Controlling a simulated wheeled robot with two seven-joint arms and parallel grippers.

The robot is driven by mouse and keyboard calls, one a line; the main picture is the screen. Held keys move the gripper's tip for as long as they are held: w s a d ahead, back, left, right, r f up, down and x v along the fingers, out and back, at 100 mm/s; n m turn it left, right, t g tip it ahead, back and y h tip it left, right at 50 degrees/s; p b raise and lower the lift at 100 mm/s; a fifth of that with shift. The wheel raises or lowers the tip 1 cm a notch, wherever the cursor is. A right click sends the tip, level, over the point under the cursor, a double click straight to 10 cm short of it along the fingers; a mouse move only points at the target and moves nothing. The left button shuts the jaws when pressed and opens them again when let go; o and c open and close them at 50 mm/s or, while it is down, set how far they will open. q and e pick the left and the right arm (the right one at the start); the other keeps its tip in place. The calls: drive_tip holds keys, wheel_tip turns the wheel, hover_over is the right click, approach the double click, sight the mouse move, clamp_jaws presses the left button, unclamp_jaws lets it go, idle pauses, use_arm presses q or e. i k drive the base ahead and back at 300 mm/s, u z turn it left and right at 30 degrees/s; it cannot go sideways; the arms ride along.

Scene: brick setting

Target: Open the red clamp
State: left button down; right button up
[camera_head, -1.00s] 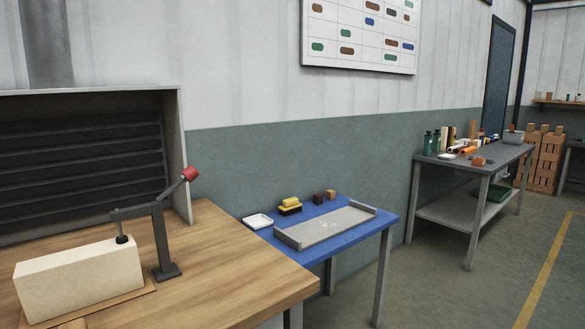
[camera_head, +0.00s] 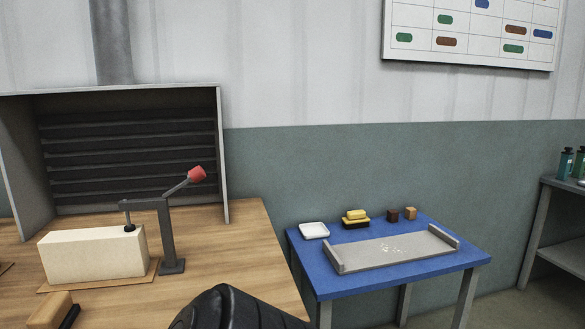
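The clamp (camera_head: 168,235) is a dark grey post with a bent arm on the wooden bench. Its lever rises to the right and ends in a red knob (camera_head: 197,173). The clamp's black pad (camera_head: 129,228) rests on top of a cream block (camera_head: 95,255), near the block's right end. The block lies on a thin brown board (camera_head: 60,287). A dark rounded part of my own arm shows at the bottom centre, below and right of the clamp. Neither gripper's fingers show.
A wood-topped brush (camera_head: 50,310) lies at the bench's front left. A grey slatted booth (camera_head: 223,150) stands behind the clamp. On the right, a blue table (camera_head: 340,285) holds a grey tray (camera_head: 390,253), a white dish (camera_head: 314,230), yellow-and-black pieces (camera_head: 355,219) and small brown blocks (camera_head: 393,215).

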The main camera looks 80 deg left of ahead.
sight(196, 174)
drive_tip(key=u, duration=2.85)
drive_tip(key=i, duration=0.5)
drive_tip(key=u, duration=0.7)
drive_tip(key=k, duration=1.6)
drive_tip(key=z, duration=0.9)
drive_tip(key=i, duration=1)
